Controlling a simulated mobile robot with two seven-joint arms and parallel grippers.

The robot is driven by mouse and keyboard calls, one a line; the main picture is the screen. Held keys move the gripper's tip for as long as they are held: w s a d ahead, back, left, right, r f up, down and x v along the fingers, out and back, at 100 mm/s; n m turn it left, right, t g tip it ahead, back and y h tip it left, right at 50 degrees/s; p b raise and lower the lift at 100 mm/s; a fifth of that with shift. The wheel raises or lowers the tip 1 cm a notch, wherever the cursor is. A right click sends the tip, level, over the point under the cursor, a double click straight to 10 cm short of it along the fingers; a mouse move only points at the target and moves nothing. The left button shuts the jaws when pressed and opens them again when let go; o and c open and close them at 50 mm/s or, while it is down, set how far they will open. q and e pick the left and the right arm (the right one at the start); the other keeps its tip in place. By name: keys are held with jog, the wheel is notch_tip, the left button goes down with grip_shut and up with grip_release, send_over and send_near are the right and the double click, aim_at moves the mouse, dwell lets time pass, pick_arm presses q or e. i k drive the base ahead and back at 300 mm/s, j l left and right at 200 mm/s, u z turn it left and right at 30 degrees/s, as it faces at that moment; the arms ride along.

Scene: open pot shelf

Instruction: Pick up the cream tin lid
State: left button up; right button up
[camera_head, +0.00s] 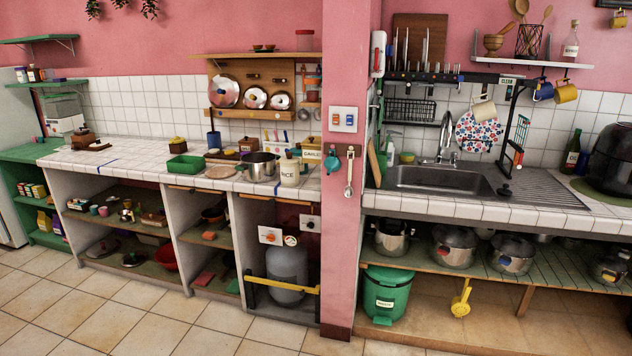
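A cream tin (289,172) labelled RICE stands upright on the tiled counter, near the counter's right end by the pink pillar. A cream lid (290,158) appears to sit on top of it, though it is small in this view. Neither of my grippers shows in the head view.
A steel pot (258,167) stands just left of the tin, with a green tray (184,166) farther left. A yellow tin (311,150) stands behind the cream tin, on the right. The pink pillar (344,230) separates this counter from the sink (438,180). Open floor lies in front.

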aim_at(290, 159)
jog(key=i, duration=1.35)
jog(key=i+j+z, duration=0.15)
jog(key=i, duration=1.25)
jog(key=i+z, duration=0.15)
jog(key=i+j, duration=0.05)
